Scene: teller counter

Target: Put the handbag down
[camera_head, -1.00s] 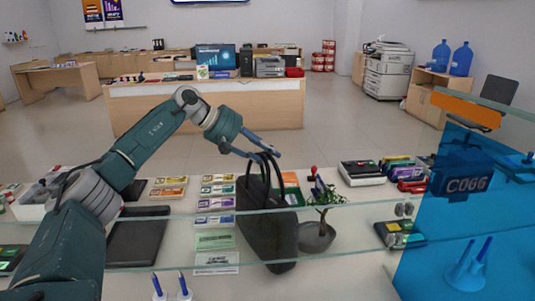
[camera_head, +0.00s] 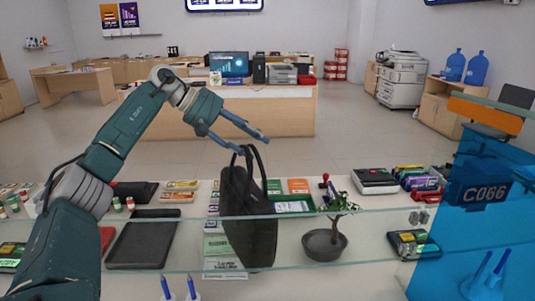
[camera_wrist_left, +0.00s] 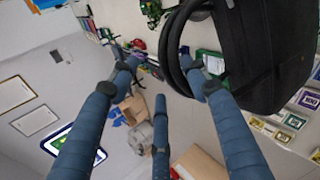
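The black handbag (camera_head: 248,222) stands roughly upright on the counter, its two loop handles rising from the top. My left gripper (camera_head: 254,143) is just above the bag, its blue fingers spread apart and level with the handle tops. In the left wrist view the handbag (camera_wrist_left: 275,45) fills the upper right. Its handles curve into the space between the spread fingers of the left gripper (camera_wrist_left: 168,78), close to the right-hand finger, and do not look pinched. Whether a finger touches a handle I cannot tell. My right gripper is not in view.
A glass edge (camera_head: 150,270) crosses in front of the bag. A small potted tree (camera_head: 325,243) stands close to its right. A dark tray (camera_head: 143,240) lies left of it, with several note stacks behind. A blue C066 panel (camera_head: 470,215) is at right.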

